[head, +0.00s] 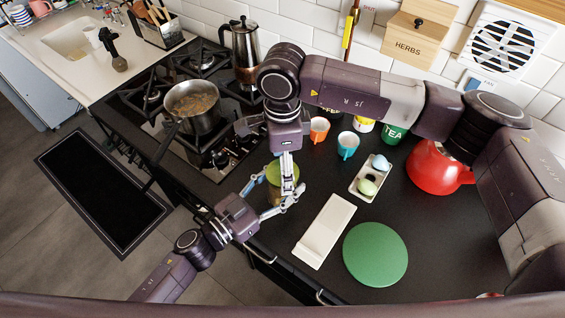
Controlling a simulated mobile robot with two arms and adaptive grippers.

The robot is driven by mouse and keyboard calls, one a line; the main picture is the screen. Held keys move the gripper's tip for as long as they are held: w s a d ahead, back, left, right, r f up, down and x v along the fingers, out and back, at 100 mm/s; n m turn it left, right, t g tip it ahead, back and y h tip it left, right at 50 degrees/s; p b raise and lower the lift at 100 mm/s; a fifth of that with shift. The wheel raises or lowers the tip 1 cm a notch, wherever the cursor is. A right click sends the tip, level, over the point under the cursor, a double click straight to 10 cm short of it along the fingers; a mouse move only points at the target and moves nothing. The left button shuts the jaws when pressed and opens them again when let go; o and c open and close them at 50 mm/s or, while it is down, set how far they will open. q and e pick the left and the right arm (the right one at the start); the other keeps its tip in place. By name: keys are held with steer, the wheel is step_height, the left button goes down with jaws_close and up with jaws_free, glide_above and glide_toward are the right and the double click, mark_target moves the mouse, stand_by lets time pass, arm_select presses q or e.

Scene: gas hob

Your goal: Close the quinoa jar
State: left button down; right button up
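The quinoa jar appears as a small container with a yellow-green top (273,172) near the front edge of the black counter, left of the white rest. My grippers hide much of it, and I cannot tell whether the yellow-green part is a seated lid. My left gripper (273,194) reaches in from the lower left with its fingers on two sides of the jar, seemingly holding it. My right gripper (289,190) points down from above, its fingers over the jar's right side. They are seen edge-on, so their gap is hidden.
A pot (193,107) stands on the gas hob, with a French press (240,45) behind. Orange (319,130) and teal (347,145) cups, an egg tray (359,190), a white rest (322,232), a green disc (375,254) and a red kettle (432,172) stand right.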

steer(key=c, duration=1.2)
steer(key=m, duration=0.5)
steer(key=o, duration=1.3)
steer(key=shift+o, duration=0.2)
steer(key=shift+r, duration=0.1)
step_height(320, 180, up, 12)
arm_select(q)
steer(key=c, duration=0.7)
jaws_free()
steer(key=shift+a, duration=0.1)
